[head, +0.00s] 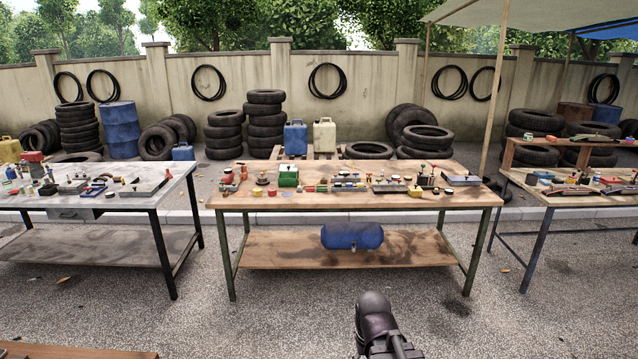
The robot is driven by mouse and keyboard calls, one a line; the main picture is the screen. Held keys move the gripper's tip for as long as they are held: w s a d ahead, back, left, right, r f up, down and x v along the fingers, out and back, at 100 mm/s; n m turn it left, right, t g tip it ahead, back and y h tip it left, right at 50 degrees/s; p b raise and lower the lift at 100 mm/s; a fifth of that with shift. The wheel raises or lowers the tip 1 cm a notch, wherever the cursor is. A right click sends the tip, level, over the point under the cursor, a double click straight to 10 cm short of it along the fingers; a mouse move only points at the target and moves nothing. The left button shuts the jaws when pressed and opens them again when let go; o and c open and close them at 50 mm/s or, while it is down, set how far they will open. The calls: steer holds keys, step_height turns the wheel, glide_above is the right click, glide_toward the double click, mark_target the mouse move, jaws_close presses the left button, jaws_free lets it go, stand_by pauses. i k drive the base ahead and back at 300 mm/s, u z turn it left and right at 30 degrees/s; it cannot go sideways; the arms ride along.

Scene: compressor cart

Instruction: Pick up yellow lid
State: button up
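On the middle wooden table (330,202), small items lie in a row, among them several small round lids or caps. Small yellow spots show among them, one near the right end, but at this size I cannot tell which is the yellow lid. My gripper's fingers cannot be made out.
A green box (288,176) stands on the middle table; a blue tank (352,236) lies on its lower shelf. Cluttered tables stand left (120,200) and right (545,190). Stacked tires (265,120) line the wall behind. The paved ground before the middle table is clear.

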mark_target(416, 189)
steer(key=z, duration=0.1)
steer(key=i, duration=3.55)
steer(key=z, duration=0.15)
